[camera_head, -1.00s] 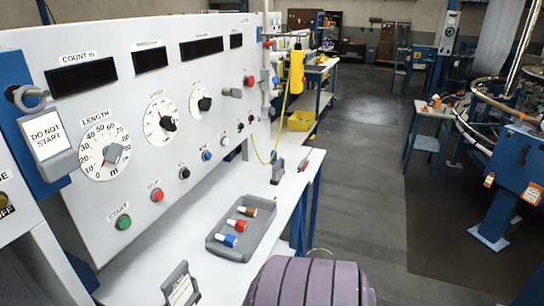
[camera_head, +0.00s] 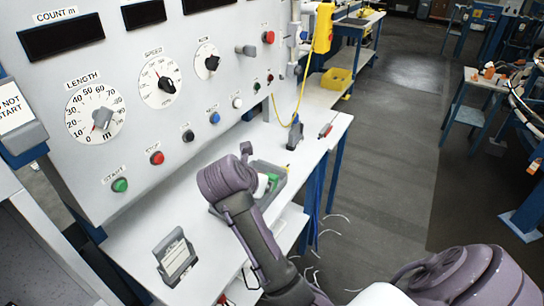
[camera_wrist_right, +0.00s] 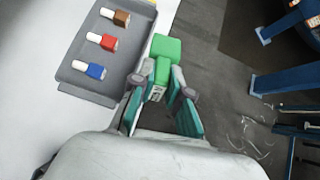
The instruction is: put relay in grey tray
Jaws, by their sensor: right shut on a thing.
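The green relay (camera_wrist_right: 166,50) is held between the fingers of my right gripper (camera_wrist_right: 162,80) in the right wrist view. The relay is just right of the grey tray (camera_wrist_right: 77,60), outside its rim, with the bench edge and floor beyond; its height cannot be told. In the head view my right wrist hides much of the grey tray (camera_head: 277,193), and a bit of green (camera_head: 271,182) shows past it. The tray holds a brown plug (camera_wrist_right: 121,17), a red plug (camera_wrist_right: 109,43) and a blue plug (camera_wrist_right: 96,71). My left gripper is not in view.
The control panel (camera_head: 130,130) with dials and buttons rises along the bench's left side. A sign holder (camera_head: 176,258) stands on the white bench (camera_head: 145,225) in front. A yellow cable (camera_head: 277,105) hangs behind the tray. Open floor (camera_head: 385,150) lies to the right.

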